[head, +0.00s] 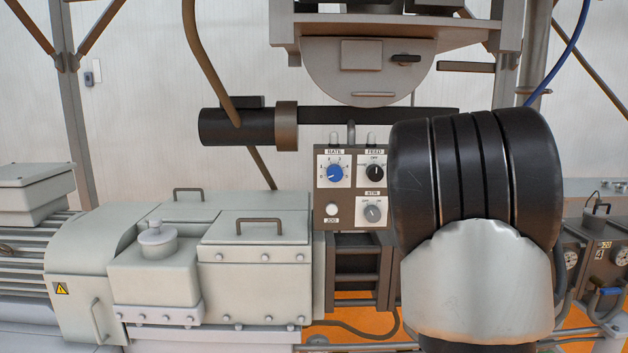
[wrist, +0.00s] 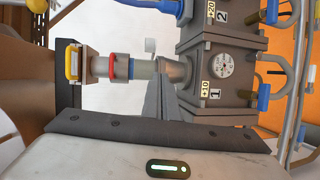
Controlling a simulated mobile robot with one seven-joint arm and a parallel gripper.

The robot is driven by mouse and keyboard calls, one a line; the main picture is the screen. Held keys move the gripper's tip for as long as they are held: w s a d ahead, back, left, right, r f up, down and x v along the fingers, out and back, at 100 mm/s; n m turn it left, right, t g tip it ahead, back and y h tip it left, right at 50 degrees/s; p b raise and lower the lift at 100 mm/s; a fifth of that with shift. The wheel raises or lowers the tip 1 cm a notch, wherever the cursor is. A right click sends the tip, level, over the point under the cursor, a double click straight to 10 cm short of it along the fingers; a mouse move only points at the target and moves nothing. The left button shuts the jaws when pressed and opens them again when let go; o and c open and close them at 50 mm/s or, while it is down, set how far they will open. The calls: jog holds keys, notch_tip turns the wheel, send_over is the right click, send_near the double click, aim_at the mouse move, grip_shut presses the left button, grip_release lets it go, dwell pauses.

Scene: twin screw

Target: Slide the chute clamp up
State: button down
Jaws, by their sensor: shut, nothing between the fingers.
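My gripper (wrist: 161,82) shows in the wrist view as narrow grey fingers, shut together and empty. The fingertips overlap the lower edge of a grey pipe in the picture; I cannot tell whether they touch it. The pipe carries a red ring (wrist: 112,67) and a blue ring (wrist: 131,68). A yellow-framed handle (wrist: 73,62) is at its left end. I cannot tell which of these parts, if any, is the chute clamp. In the head view my dark, silver-capped arm hides my gripper and what is in front of it.
In the wrist view, numbered grey blocks with a gauge (wrist: 223,65) and blue-handled valves (wrist: 264,97) stand close on the right. In the head view, a control box (head: 353,188) with knobs is left of my arm, and a pale machine housing (head: 255,235) fills the lower left.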

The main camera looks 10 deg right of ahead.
jog(key=w+d+n+t+y, duration=0.2)
jog(key=n+t, duration=0.2)
jog(key=n, duration=0.7)
jog(key=w+d+f+n+t+y, duration=0.1)
jog(key=n+t, duration=0.4)
jog(key=n, duration=0.6)
jog(key=shift+w+d+f+n+y+b, duration=0.3)
jog(key=shift+w+d+y, duration=0.2)
jog(key=shift+w+d, duration=0.15)
jog(key=shift+w, duration=0.1)
jog(key=w+d+r+p, duration=0.2)
jog(key=w+r+p, duration=0.2)
jog(key=w+r, duration=0.4)
jog(key=shift+p, duration=0.35)
jog(key=shift+w, duration=0.1)
